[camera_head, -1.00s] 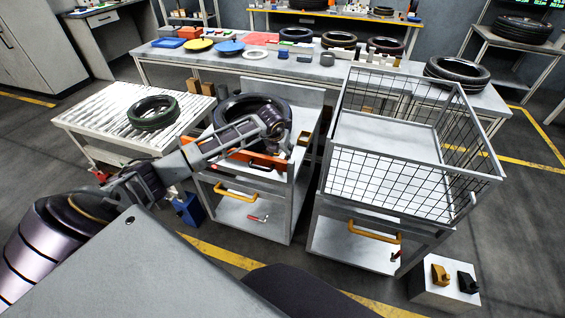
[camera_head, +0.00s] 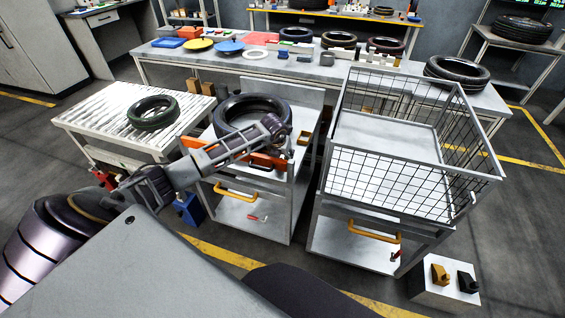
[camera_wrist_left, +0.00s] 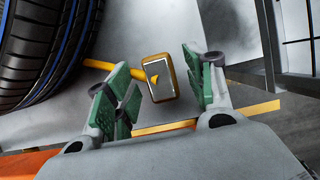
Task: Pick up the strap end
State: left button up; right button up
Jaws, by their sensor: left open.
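The strap end (camera_wrist_left: 159,77), a yellow-rimmed block with a grey face and a yellow mark, joins a yellow strap (camera_wrist_left: 97,64) running left toward the tyre in the left wrist view. In the head view, a small yellow-brown piece that looks like it (camera_head: 303,138) is at the cart's right edge. My left gripper (camera_wrist_left: 160,90) is open, with green-padded fingers on either side of the strap end. I cannot tell whether they touch it. In the head view this gripper (camera_head: 279,137) is over the cart's front right. My right gripper is not in view.
A tyre (camera_head: 222,116) lies on the cart beside my left gripper; it also fills the left of the wrist view (camera_wrist_left: 35,50). An orange bar (camera_head: 262,163) runs along the cart's front. A wire-mesh cart (camera_head: 390,140) stands to the right, a roller table (camera_head: 85,122) to the left.

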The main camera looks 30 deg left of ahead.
pick_arm(q)
jog(key=shift+w+f, duration=0.2)
jog(key=shift+f, duration=0.3)
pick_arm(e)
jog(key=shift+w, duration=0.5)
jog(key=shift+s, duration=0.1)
